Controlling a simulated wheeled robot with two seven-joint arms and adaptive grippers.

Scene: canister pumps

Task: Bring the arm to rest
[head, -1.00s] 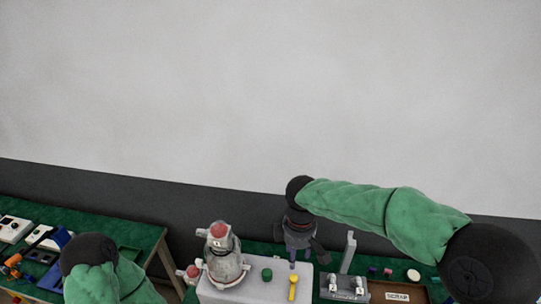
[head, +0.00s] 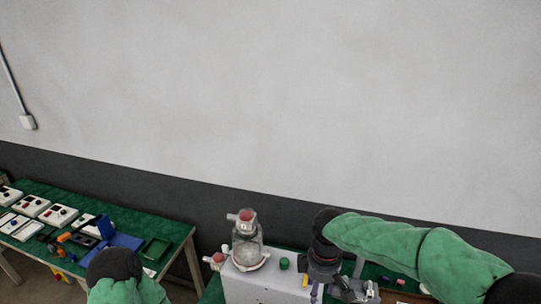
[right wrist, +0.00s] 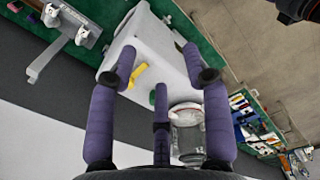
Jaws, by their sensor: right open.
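My right gripper (head: 318,292) is open and empty, at the right end of the white block in the head view. In the right wrist view (right wrist: 164,68) its purple fingers stand apart over the white block, with nothing between them. A canister pump (head: 248,250) with a red-topped head stands on the block to the left. It shows partly behind the fingers in the right wrist view (right wrist: 187,138). My left arm shows at the bottom left of the head view; its gripper is out of view.
The white block (head: 262,290) carries a green cap (head: 284,264) and a yellow piece (right wrist: 138,73). A grey fixture (right wrist: 75,27) stands beside the block. A green-topped table (head: 170,228) at the left holds several white boxes and a blue holder (head: 122,242).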

